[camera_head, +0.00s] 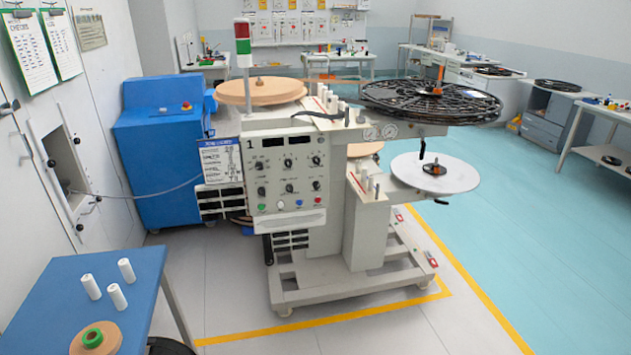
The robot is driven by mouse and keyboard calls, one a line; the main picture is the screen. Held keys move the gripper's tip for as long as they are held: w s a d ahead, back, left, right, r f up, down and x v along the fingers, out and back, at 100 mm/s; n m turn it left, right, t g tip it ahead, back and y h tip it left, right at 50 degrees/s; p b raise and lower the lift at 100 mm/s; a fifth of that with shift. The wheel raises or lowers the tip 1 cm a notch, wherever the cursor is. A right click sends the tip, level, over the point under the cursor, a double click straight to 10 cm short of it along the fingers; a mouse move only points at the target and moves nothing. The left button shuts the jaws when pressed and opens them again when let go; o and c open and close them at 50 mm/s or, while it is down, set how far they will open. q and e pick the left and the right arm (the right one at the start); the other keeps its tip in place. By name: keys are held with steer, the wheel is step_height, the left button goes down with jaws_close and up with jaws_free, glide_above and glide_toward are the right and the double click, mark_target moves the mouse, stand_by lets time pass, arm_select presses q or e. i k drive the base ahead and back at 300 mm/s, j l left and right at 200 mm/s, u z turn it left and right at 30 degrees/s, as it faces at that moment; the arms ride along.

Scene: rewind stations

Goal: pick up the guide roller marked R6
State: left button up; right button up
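Several small white posts or rollers (331,103) also stand on top of the rewind machine (285,170). No R6 mark is readable on any of them, so I cannot tell which one is R6. Neither of my grippers is in view.
A tan disc with a green core (93,338) lies on the blue table (45,305) near the rollers. The machine carries a black spoked reel (430,100) and a white disc (450,176). Grey floor (225,285) is clear between table and machine.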

mark_target(371, 179)
steer(key=i+l, duration=0.15)
steer(key=l, duration=0.2)
steer(key=i+l+z, duration=0.1)
steer(key=l, duration=0.3)
steer(key=i+l, duration=0.7)
steer(key=i+u, duration=0.05)
steer(key=i, duration=0.05)
